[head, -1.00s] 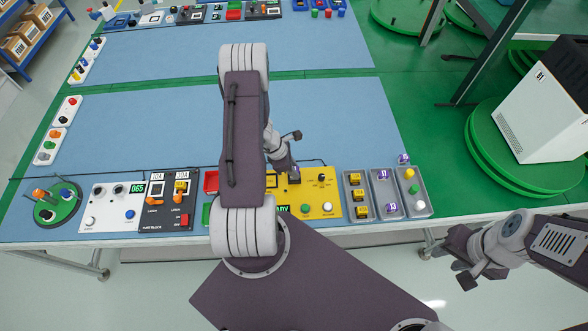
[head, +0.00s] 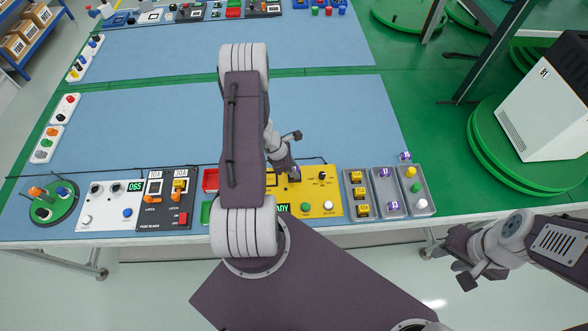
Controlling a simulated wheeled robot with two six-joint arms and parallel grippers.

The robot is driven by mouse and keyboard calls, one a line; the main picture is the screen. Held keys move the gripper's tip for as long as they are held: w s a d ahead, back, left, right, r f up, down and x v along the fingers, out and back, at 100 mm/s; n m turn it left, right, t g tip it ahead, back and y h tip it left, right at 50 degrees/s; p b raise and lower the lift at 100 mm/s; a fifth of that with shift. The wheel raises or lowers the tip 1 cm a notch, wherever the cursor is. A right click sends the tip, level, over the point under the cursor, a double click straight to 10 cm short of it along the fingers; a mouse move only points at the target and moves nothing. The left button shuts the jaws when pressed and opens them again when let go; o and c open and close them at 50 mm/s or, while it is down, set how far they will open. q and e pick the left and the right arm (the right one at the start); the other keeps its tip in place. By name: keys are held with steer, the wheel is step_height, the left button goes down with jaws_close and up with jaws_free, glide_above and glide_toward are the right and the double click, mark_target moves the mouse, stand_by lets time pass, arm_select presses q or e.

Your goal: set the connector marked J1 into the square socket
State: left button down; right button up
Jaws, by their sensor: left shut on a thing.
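My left gripper (head: 292,172) points down over the yellow panel (head: 330,195). It is shut on a small purple piece, mostly hidden by the fingers; its marking cannot be read. A dark square outline (head: 271,180) shows on the panel just left of the gripper, partly hidden by my arm; I cannot tell whether it is the square socket. Purple connectors lie in the grey tray's middle part, one at the back (head: 385,174) and one at the front (head: 393,206). Their marks are too small to read surely. My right gripper (head: 462,277) hangs empty beyond the table's front edge.
Another purple piece (head: 405,157) lies at the right tray's back edge. Yellow blocks (head: 357,177) fill the left tray. A fuse block (head: 166,200), a white panel (head: 110,207) and a green turntable (head: 52,202) stand left.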

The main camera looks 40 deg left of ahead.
arm_select(q)
steer(key=shift+f, duration=0.2)
steer(key=c, duration=1.1)
jaws_free()
steer(key=shift+r, duration=0.1)
steer(key=shift+c, duration=0.2)
steer(key=p+v, duration=0.1)
steer(key=v, duration=0.8)
steer(key=shift+p, duration=0.3)
